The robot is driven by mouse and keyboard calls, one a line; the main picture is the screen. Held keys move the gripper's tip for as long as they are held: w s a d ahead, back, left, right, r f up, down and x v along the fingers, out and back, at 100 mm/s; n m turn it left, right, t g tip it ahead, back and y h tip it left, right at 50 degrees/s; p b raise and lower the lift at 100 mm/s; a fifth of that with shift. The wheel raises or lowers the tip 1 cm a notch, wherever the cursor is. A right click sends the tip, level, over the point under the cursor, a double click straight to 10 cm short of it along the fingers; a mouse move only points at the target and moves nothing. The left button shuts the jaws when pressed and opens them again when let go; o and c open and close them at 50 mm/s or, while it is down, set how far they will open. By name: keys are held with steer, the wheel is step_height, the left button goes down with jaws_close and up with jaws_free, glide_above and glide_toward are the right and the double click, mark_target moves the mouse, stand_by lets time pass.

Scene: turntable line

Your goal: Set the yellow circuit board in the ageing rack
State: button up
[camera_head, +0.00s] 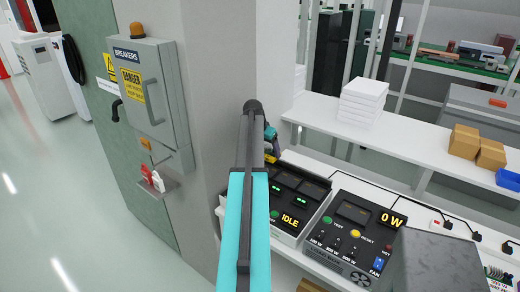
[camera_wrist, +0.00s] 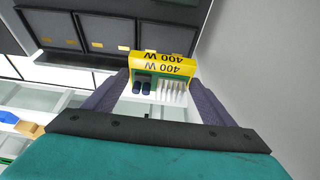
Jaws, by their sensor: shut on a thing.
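The yellow circuit board (camera_wrist: 162,66) is between the fingers of my gripper (camera_wrist: 158,88) in the wrist view. It bears "400 W" labels, dark cylinders and a pale finned part. My gripper (camera_head: 271,140) is shut on it. In the head view my arm hides much of the gripper, and only a bit of the yellow board (camera_head: 271,158) shows. The ageing rack, which I take to be the dark panel unit with the "IDLE" display (camera_head: 291,220), lies just below and beyond the board. Its dark bays (camera_wrist: 102,32) show at upper left in the wrist view, apart from the board.
A test unit (camera_head: 350,236) reading "0 W" with buttons and switches stands right of the rack. A grey box (camera_head: 436,262) is at front right. White trays (camera_head: 362,100) and brown boxes (camera_head: 465,141) sit on the bench behind. A pillar (camera_head: 207,110) stands close left.

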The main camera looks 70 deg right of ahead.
steer(key=shift+w+a+f, duration=0.1)
steer(key=shift+w, duration=0.15)
steer(key=shift+f, duration=0.1)
steer(key=shift+f+b, duration=0.3)
steer(key=shift+f, duration=0.15)
steer(key=shift+f+b, duration=1.15)
steer(key=shift+f, duration=1.4)
steer(key=shift+w+a, duration=0.1)
steer(key=shift+a, duration=0.05)
steer(key=shift+f+b, duration=0.5)
steer(key=shift+f, duration=0.2)
stand_by(1.0)
stand_by(0.3)
steer(key=o, duration=1.3)
